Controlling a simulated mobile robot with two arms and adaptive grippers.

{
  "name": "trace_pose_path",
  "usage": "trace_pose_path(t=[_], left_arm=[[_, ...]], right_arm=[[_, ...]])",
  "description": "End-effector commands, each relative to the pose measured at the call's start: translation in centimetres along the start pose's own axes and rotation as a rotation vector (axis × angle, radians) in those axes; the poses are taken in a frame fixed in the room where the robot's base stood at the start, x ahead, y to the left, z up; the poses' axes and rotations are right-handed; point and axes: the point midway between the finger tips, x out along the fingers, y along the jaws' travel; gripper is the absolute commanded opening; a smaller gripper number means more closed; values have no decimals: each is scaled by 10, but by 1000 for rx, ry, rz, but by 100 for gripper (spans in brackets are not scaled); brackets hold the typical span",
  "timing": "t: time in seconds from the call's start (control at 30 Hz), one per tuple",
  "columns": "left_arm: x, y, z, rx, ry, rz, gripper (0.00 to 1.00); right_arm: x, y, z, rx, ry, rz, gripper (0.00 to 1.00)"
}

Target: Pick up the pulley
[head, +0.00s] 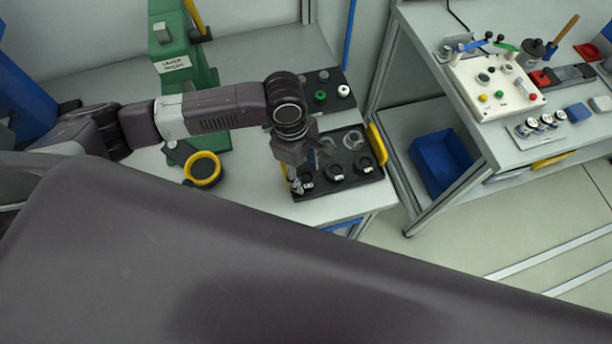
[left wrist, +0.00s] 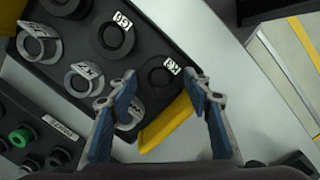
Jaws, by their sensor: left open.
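Several pulleys sit in a black tray (head: 382,178), which also fills the upper left of the left wrist view (left wrist: 186,45). In the left wrist view, a black pulley (left wrist: 156,72) with a white tag lies at the tray's corner. Another black pulley (left wrist: 111,38) and silver ones (left wrist: 82,80) are farther in. My left gripper (head: 296,186) points down over the tray's near left end. In the left wrist view my left gripper (left wrist: 164,86) is open, with the corner pulley between its fingertips in the picture. Its height above the pulley is unclear. My right gripper does not show.
A second tray (head: 325,90) with green and white parts lies behind. A yellow-ringed black disc (head: 203,169) and a green machine (head: 186,75) stand to the left. A blue bin (head: 440,163) and a side bench (head: 470,120) are on the right.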

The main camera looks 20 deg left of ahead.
Motion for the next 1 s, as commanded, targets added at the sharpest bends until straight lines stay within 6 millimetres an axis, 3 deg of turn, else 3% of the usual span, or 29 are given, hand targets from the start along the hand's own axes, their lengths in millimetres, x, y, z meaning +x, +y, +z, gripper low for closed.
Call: trace_pose_path(t=[0.3, 0.63, 1.0], left_arm=[[6, 0, 0, 1, 1, 0, 44], [6, 0, 0, 1, 1, 0, 9], [0, 1, 1, 1, 0, 2, 9]], right_arm=[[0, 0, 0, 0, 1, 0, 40], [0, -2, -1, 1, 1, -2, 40], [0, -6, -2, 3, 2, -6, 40]])
